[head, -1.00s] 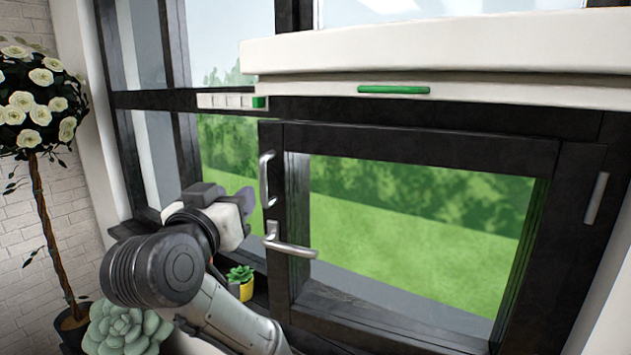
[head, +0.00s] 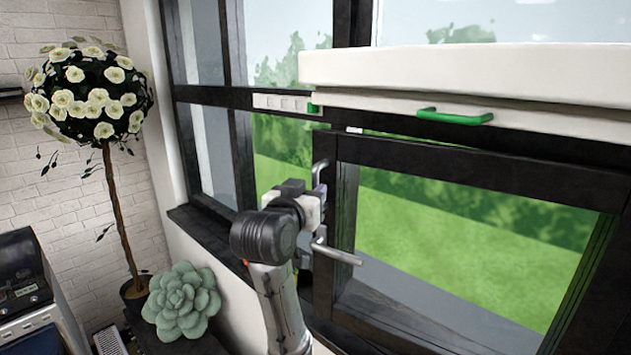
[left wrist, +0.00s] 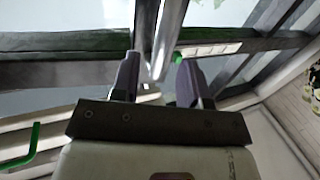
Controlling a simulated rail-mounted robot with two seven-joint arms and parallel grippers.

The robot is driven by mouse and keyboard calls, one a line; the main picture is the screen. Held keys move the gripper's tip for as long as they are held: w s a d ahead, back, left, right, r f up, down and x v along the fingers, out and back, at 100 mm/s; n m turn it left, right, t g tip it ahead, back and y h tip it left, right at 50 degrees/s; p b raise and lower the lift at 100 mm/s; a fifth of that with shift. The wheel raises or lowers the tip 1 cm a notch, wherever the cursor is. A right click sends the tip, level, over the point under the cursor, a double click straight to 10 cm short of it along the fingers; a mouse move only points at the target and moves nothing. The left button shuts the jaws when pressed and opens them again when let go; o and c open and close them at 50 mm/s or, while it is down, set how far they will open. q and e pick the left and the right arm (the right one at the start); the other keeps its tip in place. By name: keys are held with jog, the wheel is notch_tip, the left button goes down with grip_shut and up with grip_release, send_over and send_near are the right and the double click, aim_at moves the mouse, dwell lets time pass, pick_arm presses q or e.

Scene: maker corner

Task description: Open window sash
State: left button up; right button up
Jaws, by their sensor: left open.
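The window sash (head: 480,153) is a black-framed pane at the right in the head view. I cannot tell whether it stands slightly ajar. Its left stile carries a silver upright pull handle (head: 317,172) and, lower down, a silver lever handle (head: 338,253) pointing right. My left gripper (head: 319,192) is at the pull handle and partly covers its lower part. In the left wrist view, the gripper (left wrist: 157,62) is open, with a silver bar (left wrist: 168,38), seemingly the pull handle, between or just beyond its fingers. Contact cannot be told. My right gripper is not in view.
A white box-like unit (head: 450,75) with a green handle (head: 455,117) juts out above the sash. A white strip (head: 280,103) is left of it. A succulent (head: 182,302) and a potted rose tree (head: 120,210) stand left. A dark machine (head: 30,290) is at the lower left.

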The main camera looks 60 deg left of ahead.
aim_at(315, 187)
pick_arm(q)
jog(key=shift+p+x, duration=0.3)
jog(key=shift+x, duration=1.6)
grip_shut()
jog(key=shift+d, duration=0.1)
